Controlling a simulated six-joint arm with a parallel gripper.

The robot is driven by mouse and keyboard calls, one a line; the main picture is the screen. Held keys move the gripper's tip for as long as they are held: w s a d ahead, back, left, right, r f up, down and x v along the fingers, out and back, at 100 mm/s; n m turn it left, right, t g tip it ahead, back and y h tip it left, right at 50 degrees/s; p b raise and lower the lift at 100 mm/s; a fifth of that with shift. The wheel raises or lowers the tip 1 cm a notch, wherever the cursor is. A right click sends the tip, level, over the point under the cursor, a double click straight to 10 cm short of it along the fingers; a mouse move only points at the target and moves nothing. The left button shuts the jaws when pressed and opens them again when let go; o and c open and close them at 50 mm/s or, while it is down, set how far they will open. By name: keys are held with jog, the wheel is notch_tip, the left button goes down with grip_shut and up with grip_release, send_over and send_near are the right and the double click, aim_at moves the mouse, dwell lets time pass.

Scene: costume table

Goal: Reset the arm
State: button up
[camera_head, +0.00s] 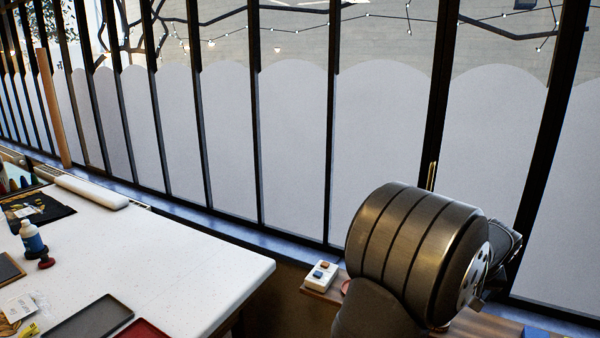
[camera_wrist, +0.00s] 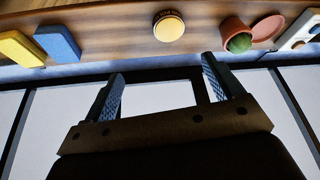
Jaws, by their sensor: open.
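My gripper (camera_wrist: 162,76) shows in the wrist view with its two ribbed fingers spread wide apart. Nothing is between them, and the window panes show through the gap. The fingers are below a wooden shelf in the picture and appear apart from the things on it. In the head view my dark, ringed arm link fills the lower right, and I cannot make out the fingers there.
The wooden shelf (camera_wrist: 120,38) holds a yellow block (camera_wrist: 18,48), a blue block (camera_wrist: 57,43), a round tan-topped thing (camera_wrist: 169,26), a terracotta pot (camera_wrist: 235,27) and a pinkish disc (camera_wrist: 268,27). A white button box (camera_head: 320,275) stands near my arm. A white table (camera_head: 185,265) is at left.

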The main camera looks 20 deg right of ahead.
jog(key=w+a+n, duration=0.1)
jog(key=w+a, duration=0.4)
jog(key=a, duration=0.4)
jog(key=w+a+n, duration=0.1)
jog(key=w+a, duration=0.5)
jog(key=a, duration=0.3)
jog(key=w+a+n+y, duration=0.1)
jog(key=w+a, duration=0.5)
jog(key=a, duration=0.3)
jog(key=shift+a+r+n, duration=0.15)
jog(key=shift+a+n, duration=0.1)
jog(key=shift+n, duration=0.05)
jog(key=o, duration=0.3)
